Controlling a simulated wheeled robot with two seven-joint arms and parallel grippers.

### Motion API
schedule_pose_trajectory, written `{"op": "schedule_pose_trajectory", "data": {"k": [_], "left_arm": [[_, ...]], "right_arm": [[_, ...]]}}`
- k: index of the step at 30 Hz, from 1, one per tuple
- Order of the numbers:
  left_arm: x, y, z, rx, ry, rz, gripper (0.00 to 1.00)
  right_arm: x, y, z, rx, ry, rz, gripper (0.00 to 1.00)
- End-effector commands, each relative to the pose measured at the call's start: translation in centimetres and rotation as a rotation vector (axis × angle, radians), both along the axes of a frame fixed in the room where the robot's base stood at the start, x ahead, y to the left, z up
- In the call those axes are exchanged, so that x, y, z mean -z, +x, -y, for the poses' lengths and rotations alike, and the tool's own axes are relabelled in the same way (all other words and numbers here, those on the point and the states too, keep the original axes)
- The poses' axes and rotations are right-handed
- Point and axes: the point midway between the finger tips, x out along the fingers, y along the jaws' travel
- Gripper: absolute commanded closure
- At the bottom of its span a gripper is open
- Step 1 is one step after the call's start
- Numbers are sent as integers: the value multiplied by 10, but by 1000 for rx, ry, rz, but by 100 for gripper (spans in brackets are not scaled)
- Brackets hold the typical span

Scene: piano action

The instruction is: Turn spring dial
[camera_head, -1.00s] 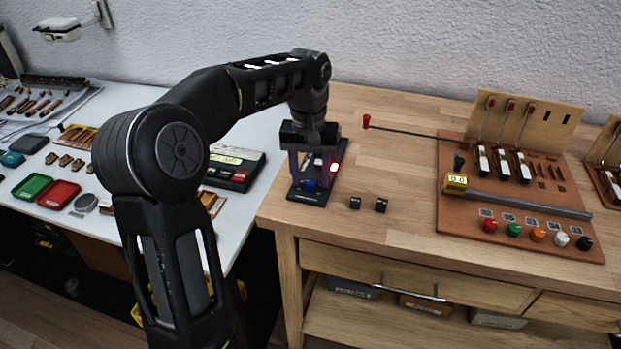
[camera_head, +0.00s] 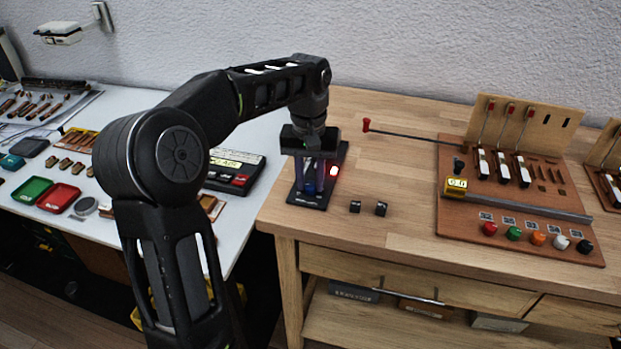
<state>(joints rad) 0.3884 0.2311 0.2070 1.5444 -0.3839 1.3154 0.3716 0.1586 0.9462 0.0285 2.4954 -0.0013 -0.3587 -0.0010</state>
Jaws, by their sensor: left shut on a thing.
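My left gripper (camera_head: 309,188) points down over a small black device (camera_head: 307,201) near the left edge of the wooden bench. A blue round part (camera_head: 309,187) shows between the fingers, low on the device; I take it for the spring dial. The fingers are shut on it. A red light (camera_head: 334,171) glows on the device's right side. The gripper body and fingers hide much of the device. My right gripper is not in view.
A white table (camera_head: 110,130) with trays lies left.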

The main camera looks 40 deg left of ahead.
Motion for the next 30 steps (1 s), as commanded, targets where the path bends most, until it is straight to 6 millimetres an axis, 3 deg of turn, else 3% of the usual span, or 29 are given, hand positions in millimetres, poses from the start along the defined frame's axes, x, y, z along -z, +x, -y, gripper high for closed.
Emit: {"op": "schedule_pose_trajectory", "data": {"k": [5,13,21,22,30], "left_arm": [[-1,0,0,16,0,-1,100],[-2,0,0,217,1,-1,100],[0,1,0,228,1,0,100],[0,1,0,228,1,0,72],[0,1,0,228,0,1,51]], "right_arm": [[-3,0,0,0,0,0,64],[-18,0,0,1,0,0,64],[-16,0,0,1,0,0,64],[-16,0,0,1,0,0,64],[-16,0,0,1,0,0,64]]}}
